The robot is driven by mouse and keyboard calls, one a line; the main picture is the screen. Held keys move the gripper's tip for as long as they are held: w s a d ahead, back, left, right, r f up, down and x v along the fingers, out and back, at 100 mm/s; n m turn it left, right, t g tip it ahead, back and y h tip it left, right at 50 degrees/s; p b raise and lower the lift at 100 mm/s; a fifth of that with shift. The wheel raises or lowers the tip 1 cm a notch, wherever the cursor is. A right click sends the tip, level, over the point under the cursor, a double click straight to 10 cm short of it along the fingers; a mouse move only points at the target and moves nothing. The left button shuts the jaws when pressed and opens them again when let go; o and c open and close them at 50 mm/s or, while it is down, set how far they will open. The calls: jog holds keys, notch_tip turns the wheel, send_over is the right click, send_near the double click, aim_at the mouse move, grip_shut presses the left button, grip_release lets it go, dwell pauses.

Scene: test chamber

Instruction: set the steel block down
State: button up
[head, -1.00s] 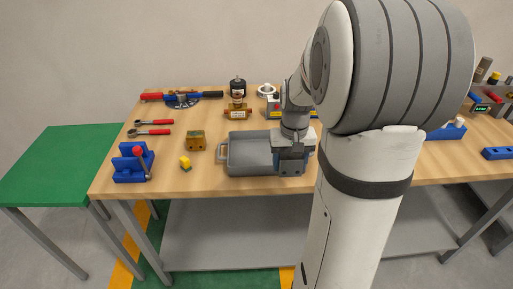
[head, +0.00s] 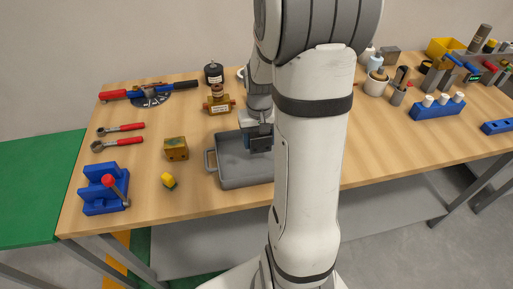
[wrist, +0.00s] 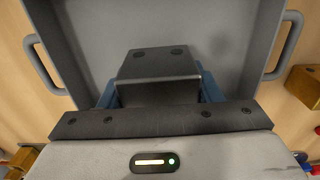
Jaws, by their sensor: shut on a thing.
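My gripper (head: 258,143) is low over the right part of a grey tray (head: 228,172) on the wooden bench. In the wrist view, my gripper (wrist: 160,85) points into the tray (wrist: 95,35), between its two side handles. Its jaws are shut on the steel block (wrist: 213,88), which seems to be the blue-grey piece showing at both sides of the dark finger. Most of the block is hidden by the finger. I cannot tell whether it touches the tray floor. My arm covers the tray's right side in the head view.
Left of the tray are a brass block (head: 176,148), a small yellow piece (head: 168,181) and a blue vise (head: 103,190). A brass valve (head: 218,101) and a black-topped jar (head: 213,73) stand behind. A blue rack (head: 437,108) is at right. Bare wood lies in front of it.

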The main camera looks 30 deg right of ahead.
aim_at(259, 149)
jog(key=shift+s+f, duration=0.1)
jog(key=shift+f, duration=2)
jog(key=shift+f, duration=0.1)
jog(key=o, duration=0.5)
jog(key=shift+f, duration=0.1)
jog(key=shift+c, duration=0.2)
jog(key=o, duration=0.5)
jog(key=shift+c, duration=0.2)
